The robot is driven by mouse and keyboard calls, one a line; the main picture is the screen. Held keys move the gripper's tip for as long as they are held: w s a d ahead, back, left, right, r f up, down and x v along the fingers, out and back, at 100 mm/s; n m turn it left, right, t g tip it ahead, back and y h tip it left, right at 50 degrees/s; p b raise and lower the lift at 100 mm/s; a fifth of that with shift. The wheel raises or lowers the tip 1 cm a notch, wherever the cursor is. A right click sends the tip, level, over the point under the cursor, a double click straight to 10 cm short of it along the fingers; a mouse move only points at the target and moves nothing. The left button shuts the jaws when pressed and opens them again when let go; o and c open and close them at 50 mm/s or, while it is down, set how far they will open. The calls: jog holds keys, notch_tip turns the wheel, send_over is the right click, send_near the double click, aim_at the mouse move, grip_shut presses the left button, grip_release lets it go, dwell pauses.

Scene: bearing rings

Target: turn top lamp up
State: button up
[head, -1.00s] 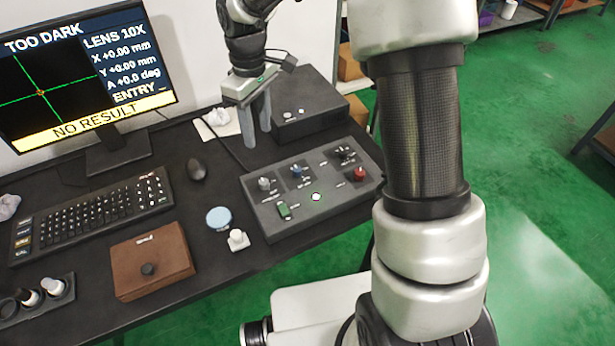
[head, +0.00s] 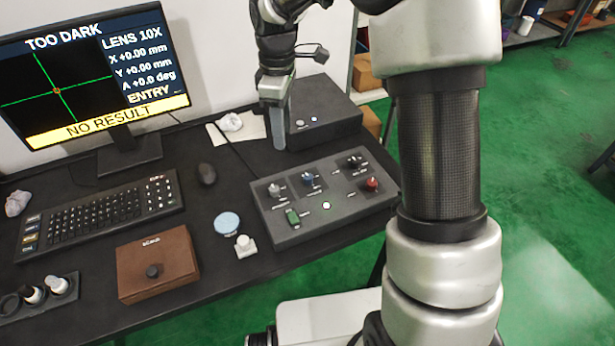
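A grey control panel (head: 340,218) lies on the dark table. It carries a grey knob (head: 275,190), a blue knob (head: 308,180), a black knob (head: 354,161), a red knob (head: 372,184), a green switch (head: 293,217) and a white round button (head: 326,205). The labels are too small to read, so I cannot tell which knob is the top lamp's. The monitor (head: 85,80) reads "TOO DARK" and "NO RESULT". My gripper (head: 279,146) points down above and behind the panel's back edge, apart from the knobs. Its fingers overlap edge-on, hiding any gap.
A dark box (head: 325,112) stands behind the panel, close to my gripper. A mouse (head: 206,174), keyboard (head: 98,215), brown box (head: 157,265), pale blue disc (head: 227,222) and small white piece (head: 245,245) lie left of the panel.

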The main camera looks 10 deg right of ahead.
aim_at(307, 177)
jog(key=w+d+n+b, duration=0.25)
jog(key=d+n, duration=0.35)
jog(key=n, duration=0.3)
jog(key=f+b, duration=0.1)
jog(key=f, duration=0.4)
jog(key=s+f+b, duration=0.1)
jog(key=f, duration=0.5)
jog(key=f+b, duration=0.2)
jog(key=f, duration=0.4)
jog(key=shift+s+a+f, duration=0.1)
jog(key=shift+s+f, duration=0.05)
jog(key=shift+s, duration=0.05)
grip_shut()
